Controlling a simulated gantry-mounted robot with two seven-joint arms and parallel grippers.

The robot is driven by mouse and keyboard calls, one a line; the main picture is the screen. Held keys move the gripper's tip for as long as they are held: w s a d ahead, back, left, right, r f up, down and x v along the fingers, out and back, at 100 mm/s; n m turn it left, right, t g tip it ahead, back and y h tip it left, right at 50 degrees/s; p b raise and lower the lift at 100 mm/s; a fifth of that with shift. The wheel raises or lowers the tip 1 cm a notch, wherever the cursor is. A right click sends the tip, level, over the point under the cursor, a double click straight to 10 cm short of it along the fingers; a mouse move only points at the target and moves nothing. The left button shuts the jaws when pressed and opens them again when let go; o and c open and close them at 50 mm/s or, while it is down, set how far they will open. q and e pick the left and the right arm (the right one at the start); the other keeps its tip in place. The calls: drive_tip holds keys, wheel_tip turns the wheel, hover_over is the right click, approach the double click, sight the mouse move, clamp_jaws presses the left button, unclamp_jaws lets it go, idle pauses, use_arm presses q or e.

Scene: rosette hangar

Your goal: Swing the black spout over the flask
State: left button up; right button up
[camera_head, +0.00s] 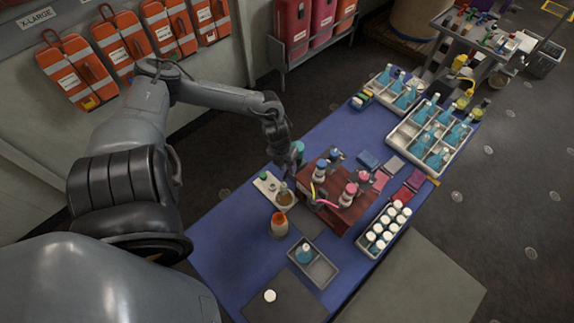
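My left arm reaches in from the left, and its gripper (287,165) is low over the table, by the back left of a dark red box (337,205). Its fingers are too small and dark to show whether they are open or shut. Bottles and fittings stand on the box, with a yellow tube and a pink tube (325,203) at its left side. I cannot make out a black spout for certain among them. A flask with an orange top (279,223) stands on the blue table, left of the box and in front of the gripper. My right gripper is not in view.
A pale tray (267,184) with small jars lies just below the gripper. A small grey tray (321,270), a dark mat (292,302) and a rack of white-capped bottles (372,249) are nearer the front. Bottle trays fill the far end. The blue table (225,255) is clear at left.

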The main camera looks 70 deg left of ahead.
use_arm(q)
wheel_tip(320, 180, up, 11)
drive_tip(key=s+a+p, duration=0.1)
drive_tip(key=p, duration=0.2)
drive_tip(key=shift+s+a+f, duration=0.2)
drive_tip(key=shift+s+a, duration=0.05)
idle(0.5)
